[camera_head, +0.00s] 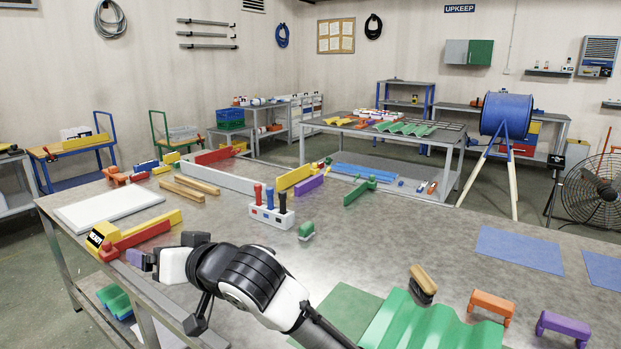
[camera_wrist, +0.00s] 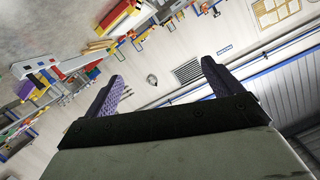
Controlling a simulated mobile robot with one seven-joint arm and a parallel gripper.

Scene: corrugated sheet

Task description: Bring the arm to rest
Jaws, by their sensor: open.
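My arm (camera_head: 250,275) reaches in from the bottom middle of the head view and bends to the left over the workbench (camera_head: 395,235). My gripper (camera_head: 134,257) is at the arm's left end, by the bench's left front edge, close to a yellow and red tool. Whether it touches the tool I cannot tell. In the wrist view my gripper (camera_wrist: 162,80) shows two purple ribbed fingers wide apart with nothing between them. That view is strongly tilted and looks past the fingers to the wall and the room.
Near the arm are the yellow and red tool (camera_head: 125,237), a white board (camera_head: 108,208), a white block with coloured handles (camera_head: 271,214) and a green brush (camera_head: 306,231). A green corrugated sheet (camera_head: 425,325) and a wooden-handled brush (camera_head: 423,280) lie right of the arm. Bare bench shows at centre right.

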